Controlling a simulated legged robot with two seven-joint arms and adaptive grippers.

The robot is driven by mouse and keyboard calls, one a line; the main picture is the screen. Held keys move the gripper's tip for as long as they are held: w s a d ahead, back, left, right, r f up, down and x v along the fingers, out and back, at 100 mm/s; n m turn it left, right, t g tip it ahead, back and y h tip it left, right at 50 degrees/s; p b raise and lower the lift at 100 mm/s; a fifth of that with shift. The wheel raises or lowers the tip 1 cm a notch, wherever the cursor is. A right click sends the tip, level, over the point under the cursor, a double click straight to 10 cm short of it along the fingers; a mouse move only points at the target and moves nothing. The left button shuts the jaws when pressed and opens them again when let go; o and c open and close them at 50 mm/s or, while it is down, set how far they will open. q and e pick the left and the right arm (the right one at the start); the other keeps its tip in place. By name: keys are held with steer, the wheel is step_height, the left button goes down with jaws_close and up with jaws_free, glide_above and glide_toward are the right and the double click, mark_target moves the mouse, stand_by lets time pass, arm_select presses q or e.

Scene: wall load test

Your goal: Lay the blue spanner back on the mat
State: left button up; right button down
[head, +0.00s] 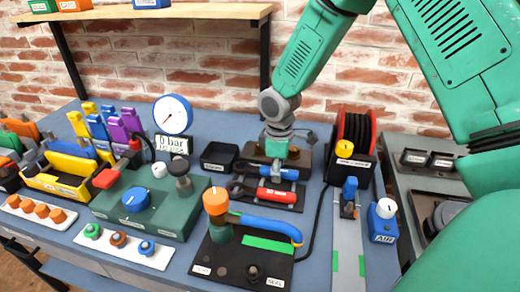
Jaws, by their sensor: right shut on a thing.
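The blue spanner (284,173) is at the tips of my right gripper (277,165), which is shut on it and points down from above. The spanner is over the back part of the dark mat (290,206). I cannot tell whether it touches the mat. A red spanner (284,197) lies on the mat just in front of it. The gripper hides part of the blue spanner. My left gripper is not in view.
A black tray (219,157) stands left of the mat, and a red hose reel (354,132) stands to the right. In front is a black board (235,262) with an orange-topped post (216,202) and a blue-handled tool (270,225). A green gauge unit (150,210) is at left.

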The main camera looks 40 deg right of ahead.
steer(key=shift+s+p, duration=0.1)
steer(key=shift+p, duration=0.3)
stand_by(0.7)
steer(key=shift+p, duration=0.45)
steer(key=shift+f, duration=0.1)
stand_by(0.5)
steer(key=shift+f+b, duration=0.55)
steer(key=shift+f, duration=0.55)
steer(key=c, duration=1)
jaws_free()
steer(key=shift+o, duration=0.2)
steer(key=shift+a, duration=0.1)
